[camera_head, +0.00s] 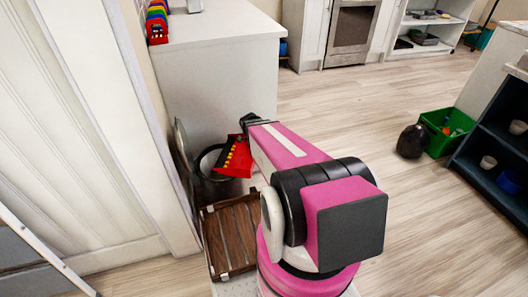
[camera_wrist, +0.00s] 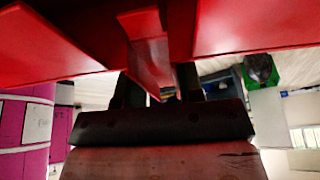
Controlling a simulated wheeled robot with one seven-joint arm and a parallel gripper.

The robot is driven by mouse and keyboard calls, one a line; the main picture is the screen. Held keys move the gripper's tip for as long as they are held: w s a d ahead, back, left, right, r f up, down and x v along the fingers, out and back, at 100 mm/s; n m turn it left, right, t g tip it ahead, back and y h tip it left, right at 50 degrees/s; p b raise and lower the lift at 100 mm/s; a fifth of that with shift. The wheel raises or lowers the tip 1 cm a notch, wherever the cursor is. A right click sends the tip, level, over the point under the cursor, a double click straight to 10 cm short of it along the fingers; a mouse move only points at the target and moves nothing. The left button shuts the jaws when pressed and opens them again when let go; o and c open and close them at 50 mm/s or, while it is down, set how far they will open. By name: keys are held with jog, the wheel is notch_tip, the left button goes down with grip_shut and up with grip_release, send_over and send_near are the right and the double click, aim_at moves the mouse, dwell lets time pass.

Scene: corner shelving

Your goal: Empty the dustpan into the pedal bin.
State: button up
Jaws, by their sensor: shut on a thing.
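The red dustpan (camera_head: 240,157) is in my gripper, over or beside the pedal bin's mouth, and looks tilted. Small yellow and dark marks or bits show along its left part; I cannot tell which. The pedal bin (camera_head: 203,170) stands between the white counter and the door panel. Its round lid (camera_head: 181,143) stands raised, and part of its opening is hidden by the dustpan. My gripper (camera_head: 250,121) is shut on the dustpan. In the wrist view the dustpan's red underside or handle (camera_wrist: 150,55) lies between my fingers (camera_wrist: 158,85).
A slatted wooden crate or tray (camera_head: 231,238) is in front of the bin. The white counter (camera_head: 220,25) rises behind it, with a colourful rack (camera_head: 157,22) on top. A green box (camera_head: 447,130) and a dark rounded object (camera_head: 412,141) lie right, beside dark shelving (camera_head: 495,150). The middle floor is clear.

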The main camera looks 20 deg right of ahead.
jog(key=shift+w+a+r+g+h, duration=0.2)
jog(key=shift+a+r+g+h, duration=0.25)
jog(key=shift+r, duration=0.6)
jog(key=shift+w+a+r+g+h, duration=0.15)
jog(key=shift+w+a+r+h, duration=0.15)
jog(key=shift+r+h, duration=0.55)
jog(key=shift+w+a+r+g+h, duration=0.15)
jog(key=shift+a+r+g+h, duration=0.2)
jog(key=shift+r, duration=0.95)
jog(key=w+a+r+g+h, duration=0.1)
jog(key=w+a+r+h, duration=0.1)
jog(key=a+r, duration=0.2)
jog(key=shift+r+h, duration=0.35)
jog(key=shift+r, duration=0.25)
jog(key=shift+w+g, duration=0.1)
jog(key=shift+g, duration=0.15)
